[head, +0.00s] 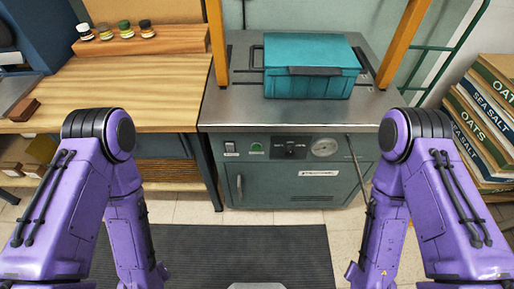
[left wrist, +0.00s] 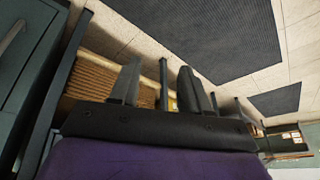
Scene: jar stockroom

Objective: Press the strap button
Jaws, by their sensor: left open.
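The strapping machine (head: 215,108) is a grey-green cabinet with a metal top, straight ahead in the head view. Its front panel holds a small green button (head: 257,147), a switch (head: 231,148) at its left, a dark knob (head: 290,149) and a round gauge (head: 323,147). Labels there are too small to read surely. A teal crate (head: 308,84) with a lid sits on the top between orange posts. My left gripper (left wrist: 160,66) is open and empty in the left wrist view, low and apart from the panel. My right gripper is out of view below the right arm.
A wooden bench (head: 130,95) with several small jars on a rack (head: 140,45) stands left. Stacked boxes marked oats and sea salt (head: 490,110) stand right. A dark mat (head: 240,245) lies on the floor before the machine. The space before the panel is clear.

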